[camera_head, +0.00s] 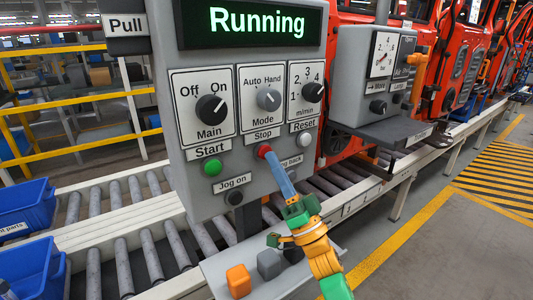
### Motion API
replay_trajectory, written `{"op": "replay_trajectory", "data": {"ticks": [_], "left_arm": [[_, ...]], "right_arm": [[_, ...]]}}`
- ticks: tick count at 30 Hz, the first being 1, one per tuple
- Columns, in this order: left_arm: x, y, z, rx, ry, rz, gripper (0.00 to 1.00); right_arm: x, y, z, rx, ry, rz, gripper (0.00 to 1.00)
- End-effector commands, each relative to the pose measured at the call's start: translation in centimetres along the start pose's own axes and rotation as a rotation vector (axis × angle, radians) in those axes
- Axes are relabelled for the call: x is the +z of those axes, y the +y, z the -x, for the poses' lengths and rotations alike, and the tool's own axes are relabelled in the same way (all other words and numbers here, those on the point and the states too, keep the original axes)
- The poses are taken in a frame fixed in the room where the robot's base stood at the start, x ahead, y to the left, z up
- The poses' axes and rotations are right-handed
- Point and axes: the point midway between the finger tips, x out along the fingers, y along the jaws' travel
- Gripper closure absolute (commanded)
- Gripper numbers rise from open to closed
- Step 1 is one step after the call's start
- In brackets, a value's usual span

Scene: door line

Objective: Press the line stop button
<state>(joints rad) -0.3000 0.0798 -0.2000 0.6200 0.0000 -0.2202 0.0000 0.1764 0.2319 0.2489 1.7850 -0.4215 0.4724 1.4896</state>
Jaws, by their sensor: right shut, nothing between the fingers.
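The grey control panel (228,175) stands in front of me, with a lit display (255,22) that reads "Running". The red stop button (263,149) is under the "Stop" label, between the green start button (212,168) and the pale reset button (304,138). My right gripper (270,157) is shut and empty, and its long blue fingers reach up from below right. The fingertips overlap the lower right edge of the red button; I cannot tell whether they touch it or whether it is pushed in. My left gripper is not in view.
A dark jog button (234,198) and a partly covered "back" label sit below. A shelf (216,272) under the panel holds an orange block (238,281) and grey block (269,264). A second control box (352,70) stands right, a roller conveyor (130,228) behind.

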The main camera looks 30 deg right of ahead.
Motion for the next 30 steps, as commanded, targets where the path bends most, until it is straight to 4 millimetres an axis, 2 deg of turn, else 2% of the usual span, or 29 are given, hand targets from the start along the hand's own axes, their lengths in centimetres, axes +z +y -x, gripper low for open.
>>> {"op": "replay_trajectory", "data": {"ticks": [30], "left_arm": [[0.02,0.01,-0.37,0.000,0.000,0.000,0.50]], "right_arm": [[0.57,0.59,-0.79,0.000,0.000,0.000,1.00]]}}
